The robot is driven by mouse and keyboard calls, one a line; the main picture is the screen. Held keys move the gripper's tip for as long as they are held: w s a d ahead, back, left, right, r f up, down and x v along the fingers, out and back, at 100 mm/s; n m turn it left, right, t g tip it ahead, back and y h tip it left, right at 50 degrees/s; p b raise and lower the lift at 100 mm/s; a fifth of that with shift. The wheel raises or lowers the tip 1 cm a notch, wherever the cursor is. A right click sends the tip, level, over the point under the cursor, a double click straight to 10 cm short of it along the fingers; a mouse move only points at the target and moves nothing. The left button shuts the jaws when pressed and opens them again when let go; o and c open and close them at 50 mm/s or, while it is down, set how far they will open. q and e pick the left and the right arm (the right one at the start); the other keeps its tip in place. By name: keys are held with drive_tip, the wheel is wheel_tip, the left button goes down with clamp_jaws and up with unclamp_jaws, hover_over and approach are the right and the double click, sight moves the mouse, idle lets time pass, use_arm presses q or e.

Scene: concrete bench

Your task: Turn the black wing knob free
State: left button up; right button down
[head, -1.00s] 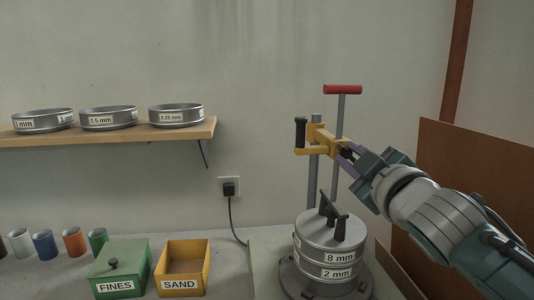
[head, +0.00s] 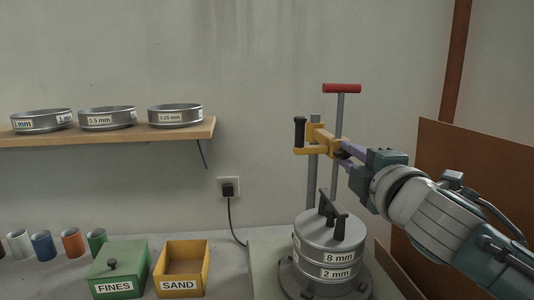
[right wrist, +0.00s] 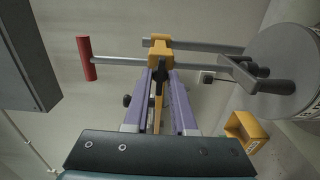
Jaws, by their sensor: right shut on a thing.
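The black wing knob (right wrist: 162,70) sits on the yellow clamp (right wrist: 160,50) and shows between my purple fingertips in the right wrist view. My right gripper (head: 344,149) is shut on it, coming from the right. In the head view the fingers mostly hide the knob. The yellow clamp (head: 318,138) is on the grey post, with an upright black handle (head: 299,131) at its left end. My left gripper is not in view.
A sieve stack (head: 329,247) labelled 8 mm and 2 mm, with a black-handled lid, stands below the clamp. A red-handled rod (head: 342,88) rises beside the post. A brown panel (head: 479,180) borders the right. The SAND box (head: 182,262) and FINES box (head: 119,263) stand left.

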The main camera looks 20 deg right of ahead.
idle(0.6)
drive_tip(key=c, duration=0.7)
unclamp_jaws()
drive_tip(key=shift+c, duration=0.2)
drive_tip(key=v, duration=1)
drive_tip(key=shift+b, duration=0.35)
